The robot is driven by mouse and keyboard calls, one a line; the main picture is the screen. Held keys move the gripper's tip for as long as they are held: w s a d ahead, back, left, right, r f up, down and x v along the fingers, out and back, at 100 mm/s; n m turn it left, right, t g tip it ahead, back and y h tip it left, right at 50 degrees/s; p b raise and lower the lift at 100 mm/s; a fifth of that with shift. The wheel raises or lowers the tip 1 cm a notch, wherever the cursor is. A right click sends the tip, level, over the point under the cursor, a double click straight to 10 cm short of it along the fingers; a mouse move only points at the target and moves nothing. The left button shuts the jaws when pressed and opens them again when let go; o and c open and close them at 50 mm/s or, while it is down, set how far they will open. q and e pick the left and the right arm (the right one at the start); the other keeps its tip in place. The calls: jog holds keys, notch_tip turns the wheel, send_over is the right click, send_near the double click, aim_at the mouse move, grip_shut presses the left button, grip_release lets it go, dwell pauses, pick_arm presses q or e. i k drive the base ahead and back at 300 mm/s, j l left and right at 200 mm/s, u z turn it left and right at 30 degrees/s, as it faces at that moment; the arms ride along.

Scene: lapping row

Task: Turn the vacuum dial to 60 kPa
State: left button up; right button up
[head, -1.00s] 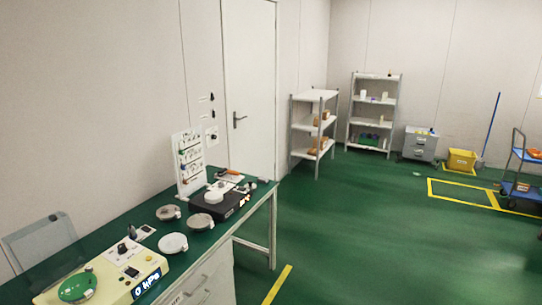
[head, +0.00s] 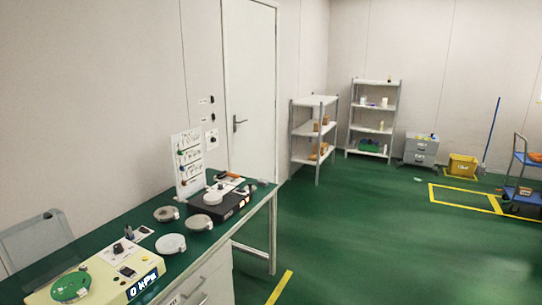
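A cream-coloured vacuum unit (head: 108,273) sits at the near left end of the green bench. Its lit front display (head: 144,283) reads 0 kPa. A black knob (head: 118,249) stands on its top, with a small dark panel (head: 127,271) in front of it. A round green disc (head: 71,287) lies on the unit's left part. Another small black knob (head: 129,232) stands on a white plate just behind the unit. I cannot tell which knob is the vacuum dial. Neither of my grippers is in view.
The green bench (head: 150,215) runs along the left wall. It carries several round plates, such as a white one (head: 171,244), and a black machine (head: 219,208). A grey chair back (head: 39,238) stands behind the bench.

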aim_at(117, 248)
jog(key=u, duration=1.25)
